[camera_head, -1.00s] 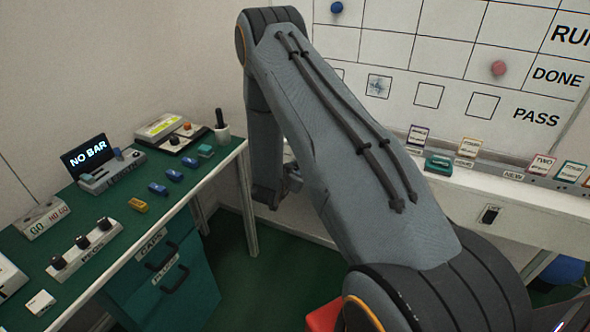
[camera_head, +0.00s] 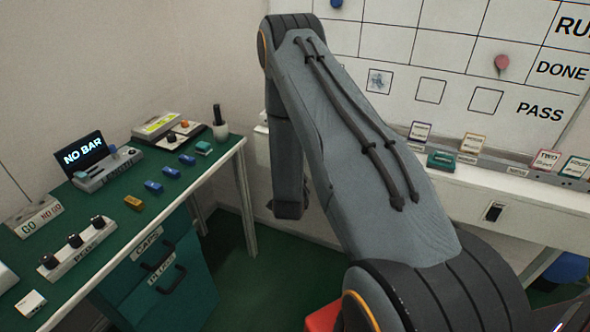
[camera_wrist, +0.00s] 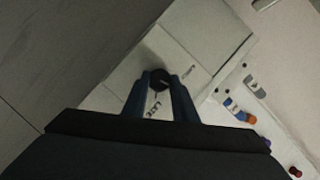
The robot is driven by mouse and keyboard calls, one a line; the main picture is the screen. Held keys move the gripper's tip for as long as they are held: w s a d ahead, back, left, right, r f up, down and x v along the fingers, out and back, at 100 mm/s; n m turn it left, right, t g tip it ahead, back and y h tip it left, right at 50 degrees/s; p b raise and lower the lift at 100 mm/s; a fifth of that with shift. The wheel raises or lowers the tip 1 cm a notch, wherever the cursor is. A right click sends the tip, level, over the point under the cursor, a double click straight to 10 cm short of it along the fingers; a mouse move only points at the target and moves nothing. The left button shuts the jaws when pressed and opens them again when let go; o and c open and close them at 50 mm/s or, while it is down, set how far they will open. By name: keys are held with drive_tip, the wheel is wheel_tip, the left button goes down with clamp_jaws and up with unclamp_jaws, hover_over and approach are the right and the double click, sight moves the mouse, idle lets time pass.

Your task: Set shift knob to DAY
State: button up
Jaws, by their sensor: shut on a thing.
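The shift knob (camera_wrist: 160,79) is a small dark round knob on a pale panel (camera_wrist: 129,73) in the wrist view. My gripper (camera_wrist: 160,84) is shut on it, with one blue-grey finger on each side. A label that seems to read LATE (camera_wrist: 155,109) lies just below the knob, between the fingers. A second small label (camera_wrist: 188,72) lies to its right, too blurred to read surely. The knob's pointer cannot be made out. In the head view my arm hides the knob and the fingertips.
A green bench (camera_head: 122,212) with gauges, small blocks and a NO BAR display (camera_head: 83,155) stands at left. A whiteboard (camera_head: 455,50) and a white ledge (camera_head: 470,186) with cards are at right. In the wrist view, small coloured pieces (camera_wrist: 240,110) lie right of the panel.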

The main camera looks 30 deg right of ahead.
drive_tip(key=shift+s+d+f+m+t+b, duration=0.15)
drive_tip(key=shift+m+t+b, duration=0.4)
drive_tip(key=shift+m, duration=0.65)
drive_tip(key=o, duration=1)
drive_tip(key=shift+o, duration=0.2)
drive_tip(key=b+v, duration=0.1)
drive_tip(key=v, duration=0.7)
